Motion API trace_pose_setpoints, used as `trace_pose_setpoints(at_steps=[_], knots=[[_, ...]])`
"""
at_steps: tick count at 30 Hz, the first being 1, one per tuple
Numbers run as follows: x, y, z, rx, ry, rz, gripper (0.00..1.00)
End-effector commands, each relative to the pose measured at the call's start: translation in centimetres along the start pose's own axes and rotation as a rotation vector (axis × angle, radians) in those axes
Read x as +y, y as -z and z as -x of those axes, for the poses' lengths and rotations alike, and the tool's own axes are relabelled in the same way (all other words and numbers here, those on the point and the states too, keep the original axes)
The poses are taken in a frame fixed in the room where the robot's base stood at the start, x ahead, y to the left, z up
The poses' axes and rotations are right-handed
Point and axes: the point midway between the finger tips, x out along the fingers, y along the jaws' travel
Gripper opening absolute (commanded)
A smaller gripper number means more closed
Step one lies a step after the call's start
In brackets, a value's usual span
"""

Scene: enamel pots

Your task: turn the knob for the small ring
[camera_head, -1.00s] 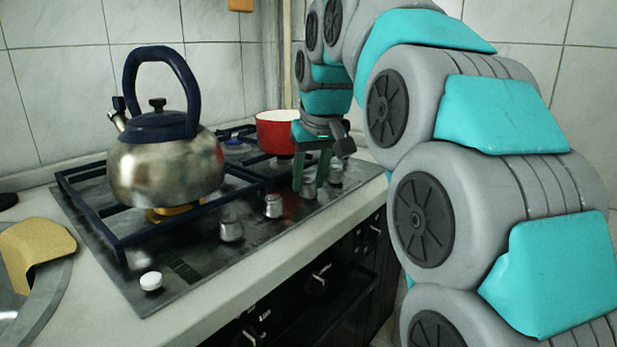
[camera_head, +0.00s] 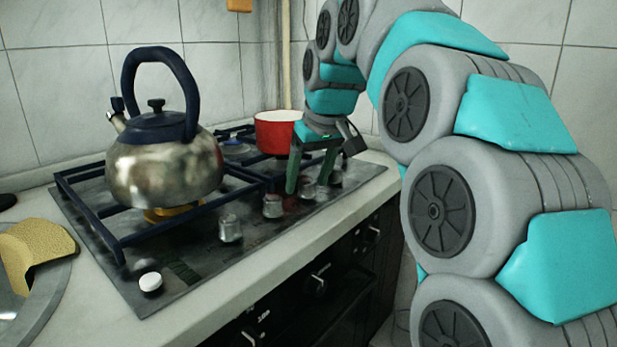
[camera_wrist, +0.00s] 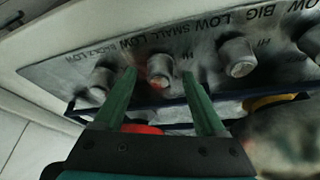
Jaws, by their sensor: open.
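The stove's front panel carries a row of grey metal knobs. In the wrist view the word SMALL is printed near the middle-left knob (camera_wrist: 160,69); in the head view this looks like the knob (camera_head: 308,188) between my fingers. My gripper (camera_head: 308,187) has green fingers, spread apart and pointing down at the panel. In the wrist view my gripper (camera_wrist: 159,74) has one fingertip on each side of that knob, with gaps visible. Nothing is held. Which ring is the small one is not clear from the head view.
A neighbouring knob (camera_wrist: 102,82) lies close to the left finger, and another knob (camera_wrist: 238,57) is to the right. A steel kettle (camera_head: 165,172) stands on the front burner grate. A red pot (camera_head: 276,132) is behind my gripper.

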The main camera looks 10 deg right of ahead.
Motion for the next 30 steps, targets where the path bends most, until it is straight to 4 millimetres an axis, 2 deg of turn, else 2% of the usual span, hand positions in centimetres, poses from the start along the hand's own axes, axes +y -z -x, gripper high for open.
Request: trace_pose_setpoints(at_steps=[8,21,30], knots=[[0.0,0.1,1.2,0.002,-0.001,0.0,0.73],[0.0,0.1,6.4,0.002,-0.001,0.0,0.73],[0.0,0.0,7.8,0.001,0.0,0.0,0.73]])
